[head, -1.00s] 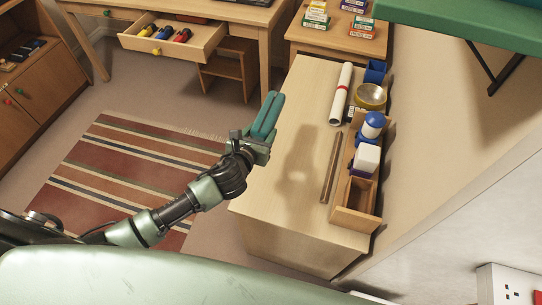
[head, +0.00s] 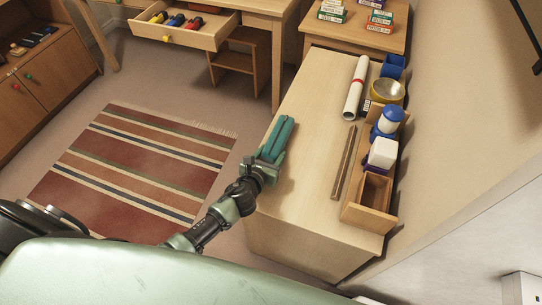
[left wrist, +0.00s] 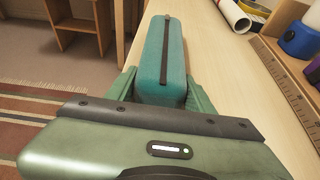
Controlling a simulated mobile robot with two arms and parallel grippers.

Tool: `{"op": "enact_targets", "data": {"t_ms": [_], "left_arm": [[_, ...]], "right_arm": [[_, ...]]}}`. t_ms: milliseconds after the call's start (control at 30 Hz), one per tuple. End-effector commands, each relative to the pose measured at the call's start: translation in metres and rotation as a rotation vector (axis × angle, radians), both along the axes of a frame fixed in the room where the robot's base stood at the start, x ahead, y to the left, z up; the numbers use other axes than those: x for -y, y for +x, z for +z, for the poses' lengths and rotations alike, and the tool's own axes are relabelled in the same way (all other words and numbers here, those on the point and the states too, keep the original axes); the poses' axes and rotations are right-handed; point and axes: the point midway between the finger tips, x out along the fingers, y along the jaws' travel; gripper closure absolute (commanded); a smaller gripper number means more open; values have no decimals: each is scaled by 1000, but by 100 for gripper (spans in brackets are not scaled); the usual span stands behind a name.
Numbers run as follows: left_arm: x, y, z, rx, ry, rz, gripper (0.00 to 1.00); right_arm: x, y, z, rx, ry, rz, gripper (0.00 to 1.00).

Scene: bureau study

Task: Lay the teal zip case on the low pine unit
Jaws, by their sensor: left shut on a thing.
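The teal zip case (head: 279,138) is held in my left gripper (head: 268,160), at the left edge of the low pine unit (head: 308,150). In the left wrist view the case (left wrist: 163,62) lies lengthwise between the two green fingers (left wrist: 163,92), its dark zip facing up. The gripper is shut on its near end. The case is over or on the unit's pale top (left wrist: 236,95); I cannot tell whether it touches. My right gripper is not in view.
A rolled white paper (head: 355,88), a brown ruler (head: 343,162), a brass bowl (head: 387,91) and a wooden tray (head: 354,214) with a blue-and-white bottle line the unit's right side. The top's middle is clear. A striped rug (head: 135,165) lies left.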

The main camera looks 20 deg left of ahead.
Motion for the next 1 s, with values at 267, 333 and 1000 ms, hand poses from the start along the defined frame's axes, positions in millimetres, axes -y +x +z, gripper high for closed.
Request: {"op": "enact_targets", "data": {"t_ms": [267,333,1000], "left_arm": [[0,0,-2,0,1,0,93],[0,0,-1,0,0,0,34],[-1,-40,18,-3,2,-3,26]], "right_arm": [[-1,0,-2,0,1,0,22],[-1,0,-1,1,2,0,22],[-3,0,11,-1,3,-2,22]]}}
